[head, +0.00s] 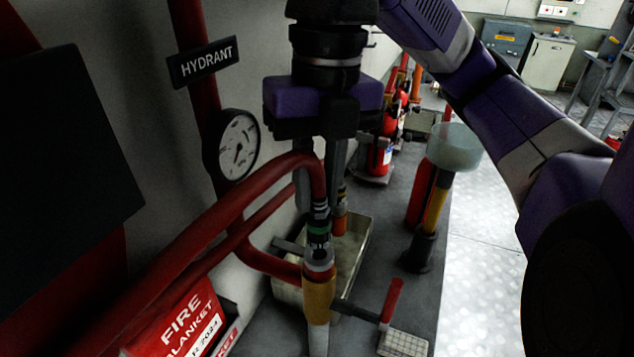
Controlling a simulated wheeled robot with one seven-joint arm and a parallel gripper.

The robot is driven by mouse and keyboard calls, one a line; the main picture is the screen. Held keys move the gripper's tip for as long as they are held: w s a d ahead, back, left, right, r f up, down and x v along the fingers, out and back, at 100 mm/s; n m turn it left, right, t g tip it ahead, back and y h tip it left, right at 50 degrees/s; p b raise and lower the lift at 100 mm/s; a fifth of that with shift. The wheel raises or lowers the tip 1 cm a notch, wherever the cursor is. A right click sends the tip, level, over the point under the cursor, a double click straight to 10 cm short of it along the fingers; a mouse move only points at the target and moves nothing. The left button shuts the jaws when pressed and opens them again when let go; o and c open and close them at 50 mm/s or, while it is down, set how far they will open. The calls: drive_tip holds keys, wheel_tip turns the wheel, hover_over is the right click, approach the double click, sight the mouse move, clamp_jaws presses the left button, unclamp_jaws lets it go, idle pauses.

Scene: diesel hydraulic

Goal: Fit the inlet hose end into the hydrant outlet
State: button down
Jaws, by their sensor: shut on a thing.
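My gripper (322,182) points straight down at the centre, its grey fingers shut on the red inlet hose (225,210) near its bent end. The hose comes from the lower left, arches up and turns down between the fingers. Its hose end (318,222), black with grey and green bands, hangs nearly upright. The hydrant outlet (318,262) is the grey mouth on top of a brass-coloured valve body (319,295). The hose end is in line with the mouth, its lower tip at the rim. I cannot tell whether it is inside or just above.
A valve lever with a red handle (391,299) sticks out right. A pressure gauge (237,145) and HYDRANT sign (204,62) are left. A tray (352,255) lies behind the valve. A pale-topped stand (453,148) and extinguishers (379,158) are right and back. A fire blanket box (185,325) is lower left.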

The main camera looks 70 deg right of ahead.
drive_tip(key=shift+f+b, duration=0.7)
drive_tip(key=shift+f, duration=0.6)
drive_tip(key=c, duration=1.2)
unclamp_jaws()
drive_tip(key=r, duration=0.7)
drive_tip(key=shift+s+d+r, duration=0.1)
drive_tip(key=shift+d+r, duration=0.25)
drive_tip(key=shift+r, duration=0.05)
drive_tip(key=shift+s, duration=0.15)
